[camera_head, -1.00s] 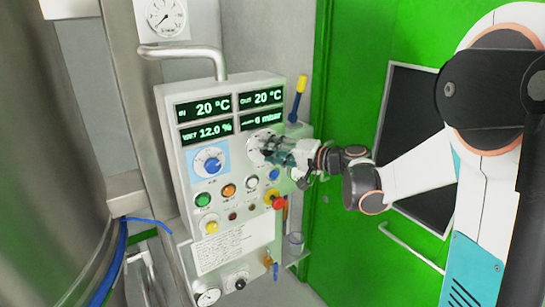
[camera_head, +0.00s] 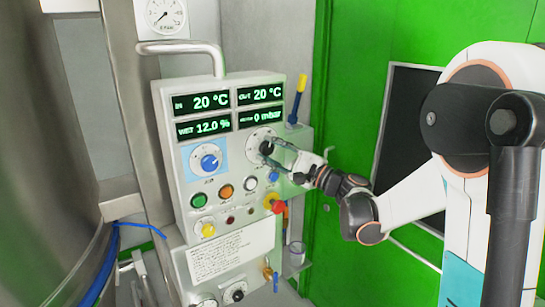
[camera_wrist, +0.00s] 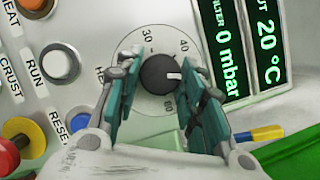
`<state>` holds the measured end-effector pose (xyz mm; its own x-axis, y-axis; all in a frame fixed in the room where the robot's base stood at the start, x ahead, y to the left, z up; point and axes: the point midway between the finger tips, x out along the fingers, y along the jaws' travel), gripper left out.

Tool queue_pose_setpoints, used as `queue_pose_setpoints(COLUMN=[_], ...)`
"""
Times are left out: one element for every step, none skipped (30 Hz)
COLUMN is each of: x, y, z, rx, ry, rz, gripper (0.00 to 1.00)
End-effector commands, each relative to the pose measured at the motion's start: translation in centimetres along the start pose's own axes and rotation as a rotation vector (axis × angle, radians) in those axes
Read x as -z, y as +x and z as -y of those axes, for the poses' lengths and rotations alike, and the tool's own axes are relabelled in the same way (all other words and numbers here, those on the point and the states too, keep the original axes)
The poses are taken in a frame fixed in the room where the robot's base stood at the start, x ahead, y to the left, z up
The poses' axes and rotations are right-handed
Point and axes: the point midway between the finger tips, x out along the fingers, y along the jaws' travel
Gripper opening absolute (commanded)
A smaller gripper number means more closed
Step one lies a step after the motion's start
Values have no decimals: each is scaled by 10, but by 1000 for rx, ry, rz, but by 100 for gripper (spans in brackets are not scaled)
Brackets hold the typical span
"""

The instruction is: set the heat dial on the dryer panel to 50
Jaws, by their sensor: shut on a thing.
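The heat dial is a black knob with a white pointer mark on a round pale scale at the right of the dryer panel (camera_head: 235,215). It shows in the head view (camera_head: 267,147) and in the middle of the wrist view (camera_wrist: 158,74). My gripper (camera_head: 279,152) reaches it from the right, its teal fingers (camera_wrist: 160,85) on either side of the knob, shut on it. In the wrist view the mark points right, toward the right finger.
A blue knob (camera_head: 209,162) sits left of the heat dial. Several push buttons and a red-and-yellow stop button (camera_head: 276,204) lie below. Displays (camera_head: 262,94) are above, reading 20 °C, 12.0 % and 0 mbar. A green door (camera_head: 345,60) stands at right.

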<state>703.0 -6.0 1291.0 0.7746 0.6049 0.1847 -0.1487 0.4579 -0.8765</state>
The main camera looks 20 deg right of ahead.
Motion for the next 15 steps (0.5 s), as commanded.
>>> queue_pose_setpoints(x=[1, 1, 1, 1, 0, 0, 0, 0, 0, 0, 0, 0, 0, 0, 0], y=[0, 0, 0, 0, 0, 0, 0, 0, 0, 0, -1, -1, -1, -1, -1], z=[-3, -3, -3, -3, -3, -3, -3, -3, -3, -3, -3, -3, -3, -2, -2], rx=[10, 16, 24, 29, 35, 41, 45, 48, 53, 56, 58, 61, 63, 65, 66], ry=[26, 41, 60, 73, 86, 101, 111, 119, 130, 137, 143, 150, 154, 157, 160], rz=[0, -1, -1, -1, -1, -1, -1, -1, -1, -1, -1, -2, -2, -2, -2], gripper=[12, 12, 12, 12, 12, 12, 12, 12, 12, 12, 12, 12, 12, 12, 12])
